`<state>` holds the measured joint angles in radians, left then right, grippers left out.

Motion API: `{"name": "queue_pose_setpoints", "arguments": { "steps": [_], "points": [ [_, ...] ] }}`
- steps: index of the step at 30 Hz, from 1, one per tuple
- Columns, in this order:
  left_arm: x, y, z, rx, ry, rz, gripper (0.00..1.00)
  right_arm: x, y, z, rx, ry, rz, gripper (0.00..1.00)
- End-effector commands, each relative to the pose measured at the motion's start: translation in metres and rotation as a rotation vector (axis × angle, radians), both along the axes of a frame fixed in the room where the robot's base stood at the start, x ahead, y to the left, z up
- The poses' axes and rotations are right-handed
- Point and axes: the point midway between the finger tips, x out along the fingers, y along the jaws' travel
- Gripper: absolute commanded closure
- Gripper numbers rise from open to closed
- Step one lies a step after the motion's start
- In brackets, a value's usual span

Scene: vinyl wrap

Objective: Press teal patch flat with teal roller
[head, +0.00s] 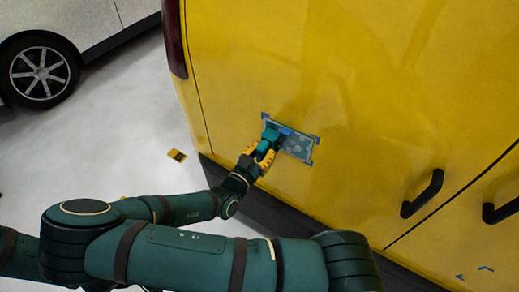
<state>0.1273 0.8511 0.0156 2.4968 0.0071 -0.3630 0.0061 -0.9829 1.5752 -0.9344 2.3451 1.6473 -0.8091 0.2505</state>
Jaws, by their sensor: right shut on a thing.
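The teal patch (299,147) is a tilted grey-blue rectangle on the yellow van panel, with blue marks at its corners. Pale blotches show on its surface. My right gripper (263,153), with yellow fingers, is shut on the teal roller (270,137) at the patch's left end. The roller's head lies over the upper left part of the patch; whether it touches cannot be told. The roller and fingers hide part of the patch's left side.
The yellow van (400,90) fills the right side, with black door handles (422,194) to the lower right of the patch. A dark bumper strip (270,212) runs below. A silver car (85,22) stands at upper left.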

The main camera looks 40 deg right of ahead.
Motion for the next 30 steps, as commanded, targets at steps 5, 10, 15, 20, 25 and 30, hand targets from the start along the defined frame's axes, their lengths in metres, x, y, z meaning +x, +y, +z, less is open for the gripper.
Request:
{"name": "queue_pose_setpoints", "arguments": {
  "steps": [5,10,15,20,25,30],
  "points": [
    [0.000,0.000,0.000,0.000,0.000,0.000,0.61,-0.007,-0.004,0.000,0.000,0.000,-0.001,1.00],
    [0.000,0.000,0.000,0.000,0.000,0.000,0.61,-0.007,-0.004,0.000,0.000,0.000,-0.001,1.00],
    [0.000,0.000,0.000,0.000,0.000,0.000,0.61,-0.008,-0.004,0.000,-0.001,0.000,-0.001,1.00],
    [0.000,0.000,-0.001,0.000,0.000,0.000,0.61,-0.015,-0.007,0.000,-0.002,0.001,-0.002,1.00],
    [0.000,0.000,-0.002,0.000,0.000,0.000,0.61,-0.024,-0.010,0.000,-0.001,0.001,-0.002,1.00],
    [0.000,0.000,-0.002,0.000,0.000,0.000,0.61,-0.028,-0.011,0.000,0.000,0.000,0.000,1.00]
  ]
}}
